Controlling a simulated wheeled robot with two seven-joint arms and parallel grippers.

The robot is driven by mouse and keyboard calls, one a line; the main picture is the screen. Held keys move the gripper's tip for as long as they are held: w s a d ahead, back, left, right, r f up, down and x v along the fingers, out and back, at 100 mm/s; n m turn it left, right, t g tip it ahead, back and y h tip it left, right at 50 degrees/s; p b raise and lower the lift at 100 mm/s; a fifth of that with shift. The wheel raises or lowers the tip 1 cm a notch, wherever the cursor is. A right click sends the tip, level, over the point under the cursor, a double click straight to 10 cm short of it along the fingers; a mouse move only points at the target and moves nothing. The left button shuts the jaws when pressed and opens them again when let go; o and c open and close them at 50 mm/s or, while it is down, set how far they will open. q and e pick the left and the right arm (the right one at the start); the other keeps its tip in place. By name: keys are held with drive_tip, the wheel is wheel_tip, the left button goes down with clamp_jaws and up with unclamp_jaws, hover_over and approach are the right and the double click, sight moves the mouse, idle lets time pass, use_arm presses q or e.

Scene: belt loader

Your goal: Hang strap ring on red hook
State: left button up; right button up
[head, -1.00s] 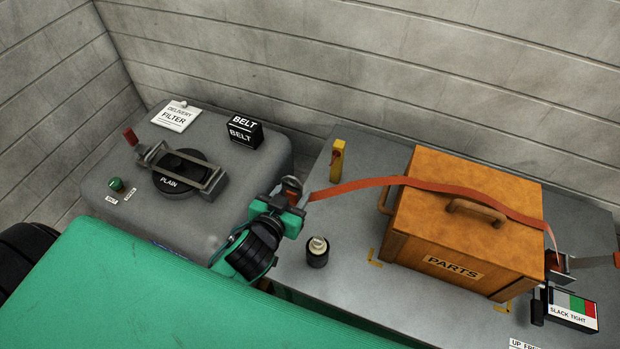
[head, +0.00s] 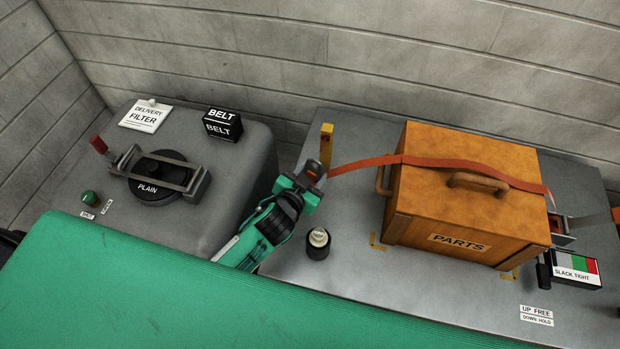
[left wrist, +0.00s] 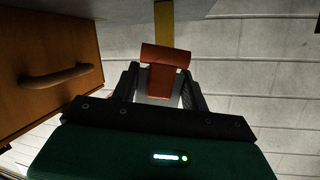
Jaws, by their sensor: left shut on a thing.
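My left gripper (head: 313,174) is shut on the free end of the orange-red strap (head: 358,165), just in front of the yellow post (head: 326,140). The strap runs from the gripper over the wooden parts box (head: 468,225) to a buckle (head: 560,230) on its right. In the left wrist view, a red T-shaped piece (left wrist: 166,56) shows between my fingers, with the yellow post (left wrist: 163,18) beyond it. The ring's outline is not clear. The red hook on the post is hidden or cannot be told from the strap end. My right gripper is not in view.
A black knob with a pale top (head: 318,243) stands on the grey table near my left arm. A grey housing (head: 240,165) with a clamped round plate (head: 160,178) is at the left. A slack/tight gauge (head: 576,270) sits at the right. A block wall rises behind.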

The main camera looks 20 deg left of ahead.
use_arm(q)
drive_tip(key=shift+w+f+b, duration=0.15)
drive_tip(key=shift+w+b, duration=0.2)
drive_tip(key=shift+w, duration=0.95)
drive_tip(key=shift+w+f+b, duration=0.1)
drive_tip(key=shift+w+b, duration=0.3)
drive_tip(key=shift+w, duration=1.1)
drive_tip(key=shift+w+f, duration=0.2)
drive_tip(key=shift+w, duration=0.2)
drive_tip(key=shift+w+f, duration=0.15)
drive_tip(key=shift+w, duration=0.15)
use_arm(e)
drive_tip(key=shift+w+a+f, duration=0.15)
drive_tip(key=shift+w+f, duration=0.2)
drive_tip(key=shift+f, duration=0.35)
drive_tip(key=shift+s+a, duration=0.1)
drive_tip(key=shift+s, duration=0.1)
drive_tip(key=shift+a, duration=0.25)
use_arm(q)
drive_tip(key=o, duration=1)
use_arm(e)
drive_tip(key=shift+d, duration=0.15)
